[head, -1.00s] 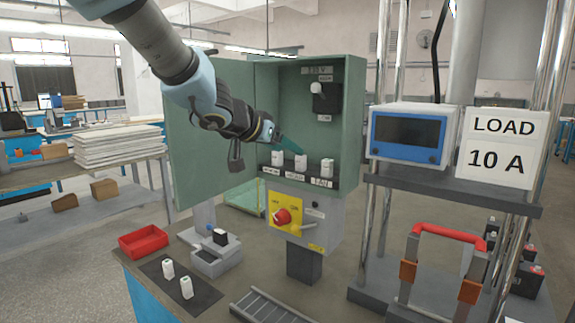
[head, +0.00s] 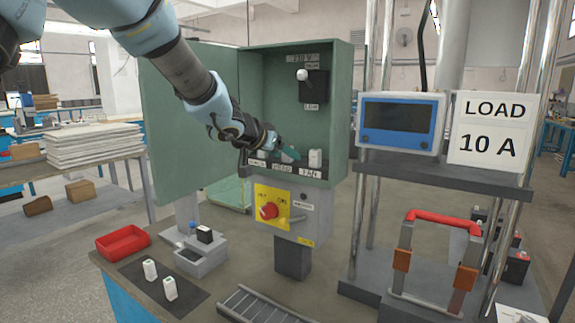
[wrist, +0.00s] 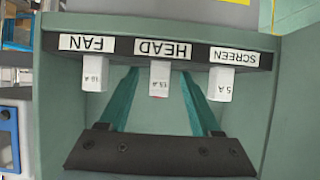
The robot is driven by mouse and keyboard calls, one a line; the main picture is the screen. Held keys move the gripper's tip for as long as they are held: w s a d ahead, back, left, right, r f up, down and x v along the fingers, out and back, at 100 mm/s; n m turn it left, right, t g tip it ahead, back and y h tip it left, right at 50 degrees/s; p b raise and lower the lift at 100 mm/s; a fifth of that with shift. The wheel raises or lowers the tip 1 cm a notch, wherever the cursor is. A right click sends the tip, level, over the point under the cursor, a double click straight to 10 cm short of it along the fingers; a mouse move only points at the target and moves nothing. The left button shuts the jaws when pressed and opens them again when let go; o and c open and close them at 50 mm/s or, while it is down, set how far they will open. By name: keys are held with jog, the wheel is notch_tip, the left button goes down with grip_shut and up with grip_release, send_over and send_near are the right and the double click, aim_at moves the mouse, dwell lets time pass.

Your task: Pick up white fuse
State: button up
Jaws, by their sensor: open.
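Three white fuses sit in a row on the black holder (wrist: 70,43) inside the green cabinet (head: 190,130). In the wrist view they are the FAN fuse (wrist: 92,78), the HEAD fuse (wrist: 158,82) and the SCREEN fuse (wrist: 220,83). My gripper (wrist: 158,75) is open, its teal fingers one on each side of the HEAD fuse, with gaps visible. In the head view my gripper (head: 290,153) hides most of the middle fuse, while the FAN fuse (head: 315,158) stands clear. Two more white fuses (head: 150,270) (head: 170,289) stand on a dark mat (head: 190,300).
Below the holder is a red switch (head: 268,211) on a yellow plate. A red tray (head: 123,242) and a grey tester (head: 203,258) are on the bench at left. A blue meter (head: 400,123) and a LOAD 10 A sign (head: 495,130) stand to the right.

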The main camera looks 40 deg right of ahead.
jog(key=shift+w+d+f, duration=0.15)
jog(key=shift+d+f, duration=0.1)
jog(key=shift+d, duration=0.2)
grip_shut()
dwell(0.4)
